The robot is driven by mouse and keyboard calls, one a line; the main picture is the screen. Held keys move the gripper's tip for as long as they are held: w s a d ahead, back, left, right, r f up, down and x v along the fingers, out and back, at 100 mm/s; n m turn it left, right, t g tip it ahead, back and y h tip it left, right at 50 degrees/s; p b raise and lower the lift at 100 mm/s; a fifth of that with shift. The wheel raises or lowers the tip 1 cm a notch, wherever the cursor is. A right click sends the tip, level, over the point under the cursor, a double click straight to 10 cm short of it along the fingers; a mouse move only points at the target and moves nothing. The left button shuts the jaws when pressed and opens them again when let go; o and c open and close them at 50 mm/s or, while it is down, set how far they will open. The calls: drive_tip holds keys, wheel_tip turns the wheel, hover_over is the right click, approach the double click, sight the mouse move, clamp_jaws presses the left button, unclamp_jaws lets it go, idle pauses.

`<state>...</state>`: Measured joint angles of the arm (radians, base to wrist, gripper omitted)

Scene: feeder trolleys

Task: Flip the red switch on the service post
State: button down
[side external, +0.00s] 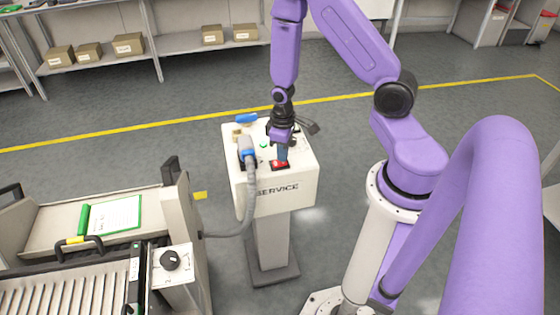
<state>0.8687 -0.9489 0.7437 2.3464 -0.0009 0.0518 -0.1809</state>
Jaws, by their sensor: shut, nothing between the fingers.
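The service post (274,199) is a white box on a pedestal, marked SERVICE on its front. The red switch (279,165) sits on its top, toward the front, in a dark surround. My gripper (283,158) is shut and points down just above the red switch, with nothing held. Its fingertips look very close to the switch, and I cannot tell whether they touch it. The gripper partly hides the switch's back side, and which way the switch is set is too small to tell.
A grey hose with a blue-collared plug (247,150) stands on the post's left side and runs down to the trolley. A blue handle (246,118) and a small green button (264,146) are also on top. The trolley (186,222) with a black knob (171,260) stands at left.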

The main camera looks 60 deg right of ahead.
drive_tip(key=shift+f, duration=0.4)
drive_tip(key=shift+r, duration=3.55)
drive_tip(key=s+a+r+n, duration=0.45)
drive_tip(key=a+r, duration=0.35)
drive_tip(key=a, duration=0.2)
drive_tip(key=s+a+r+n, duration=0.1)
drive_tip(key=s+r+n, duration=0.1)
drive_tip(key=s+r, duration=0.2)
drive_tip(key=s+a+r+n, duration=0.2)
drive_tip(key=s+r+n, duration=0.1)
drive_tip(key=s, duration=0.6)
drive_tip(key=shift+s+a+r, duration=0.25)
drive_tip(key=shift+r, duration=0.15)
